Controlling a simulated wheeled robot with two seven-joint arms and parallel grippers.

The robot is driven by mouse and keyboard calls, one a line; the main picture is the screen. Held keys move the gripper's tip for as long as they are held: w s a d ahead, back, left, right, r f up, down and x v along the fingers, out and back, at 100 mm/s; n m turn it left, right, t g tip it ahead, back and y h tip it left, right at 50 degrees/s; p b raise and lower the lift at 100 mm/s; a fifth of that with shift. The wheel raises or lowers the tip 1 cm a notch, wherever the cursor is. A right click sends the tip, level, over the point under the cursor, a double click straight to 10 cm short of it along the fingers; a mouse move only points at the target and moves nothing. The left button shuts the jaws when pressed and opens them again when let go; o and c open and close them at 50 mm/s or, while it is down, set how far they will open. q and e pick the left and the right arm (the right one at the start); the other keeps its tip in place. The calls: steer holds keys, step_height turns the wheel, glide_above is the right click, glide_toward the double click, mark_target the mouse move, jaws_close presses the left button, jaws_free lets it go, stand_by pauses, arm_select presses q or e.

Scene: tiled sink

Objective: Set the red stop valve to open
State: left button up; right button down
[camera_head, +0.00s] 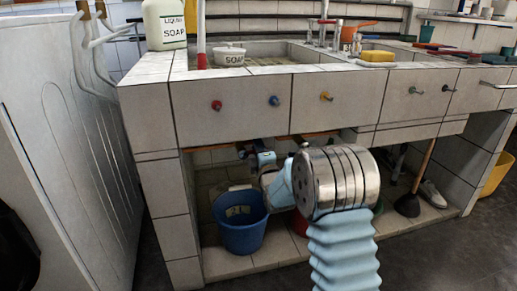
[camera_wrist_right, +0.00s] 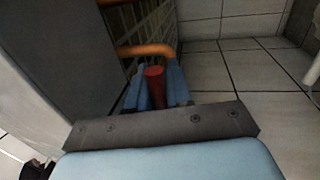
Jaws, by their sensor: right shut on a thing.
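My right arm reaches under the sink's front panel in the head view. My right gripper (camera_head: 248,154) is small and partly hidden there. In the right wrist view, the blue fingers of this gripper (camera_wrist_right: 155,92) are shut on a red handle (camera_wrist_right: 154,80), which I take as the red stop valve. An orange pipe (camera_wrist_right: 147,50) runs just beyond the fingertips. The valve's body is hidden, so its setting cannot be told. In the head view I cannot make out the red handle. My left gripper is not in view.
The tiled front panel (camera_head: 235,105) carries a red knob (camera_head: 216,105), a blue knob (camera_head: 274,101) and a yellow knob (camera_head: 326,97). A blue bucket (camera_head: 240,222) stands below the gripper. A plunger (camera_head: 409,205) stands right of my arm. A white appliance (camera_head: 60,150) is at the left.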

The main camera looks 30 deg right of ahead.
steer(key=shift+a, duration=0.1)
steer(key=c, duration=1.1)
jaws_free()
steer(key=v, duration=1.3)
steer(key=shift+s+a+f, duration=0.1)
steer(key=shift+s+f, duration=0.05)
steer(key=shift+s, duration=0.25)
